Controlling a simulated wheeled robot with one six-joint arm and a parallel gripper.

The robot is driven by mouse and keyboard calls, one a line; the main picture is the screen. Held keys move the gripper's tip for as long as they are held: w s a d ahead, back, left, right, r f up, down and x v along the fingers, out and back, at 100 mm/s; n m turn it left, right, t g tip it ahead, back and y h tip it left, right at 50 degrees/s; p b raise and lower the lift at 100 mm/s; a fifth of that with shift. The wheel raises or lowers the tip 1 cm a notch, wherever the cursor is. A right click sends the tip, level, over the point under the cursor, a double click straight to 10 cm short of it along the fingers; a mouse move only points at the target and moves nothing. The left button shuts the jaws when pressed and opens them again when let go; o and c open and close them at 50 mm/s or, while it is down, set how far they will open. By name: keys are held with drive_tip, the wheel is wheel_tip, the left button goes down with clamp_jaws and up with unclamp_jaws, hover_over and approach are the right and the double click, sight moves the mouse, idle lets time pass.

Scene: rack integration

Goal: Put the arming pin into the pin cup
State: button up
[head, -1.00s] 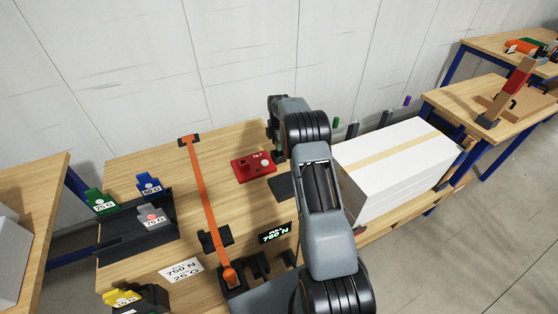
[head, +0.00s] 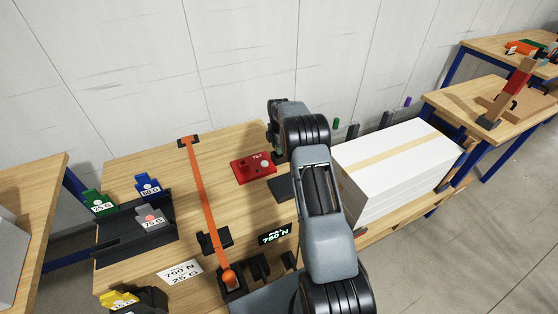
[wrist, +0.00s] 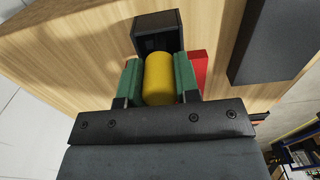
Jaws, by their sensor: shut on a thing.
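In the wrist view, a yellow cylinder (wrist: 159,80), which looks like the arming pin, sits between the green finger pads of my gripper (wrist: 159,82). My gripper is shut on it. A small black box-shaped holder (wrist: 157,35), perhaps the pin cup, stands just beyond the cylinder's far end. I cannot tell whether the cylinder touches it or enters it. In the head view, my gripper is over the back right of the bench, beside the red box, mostly hidden by my arm; the pin does not show clearly there.
A red box (head: 241,172) with a button stands left of my gripper. A dark pad (head: 284,189) lies in front of it. An orange strap (head: 207,207) crosses the bench. A dark tray (head: 130,235) holds weight blocks at left. A large white box (head: 395,165) stands at right.

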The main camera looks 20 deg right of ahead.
drive_tip(key=o, duration=1)
drive_tip(key=shift+f, duration=0.1)
wheel_tip(320, 180, up, 14)
drive_tip(key=shift+f+b, duration=0.1)
drive_tip(key=shift+b, duration=0.45)
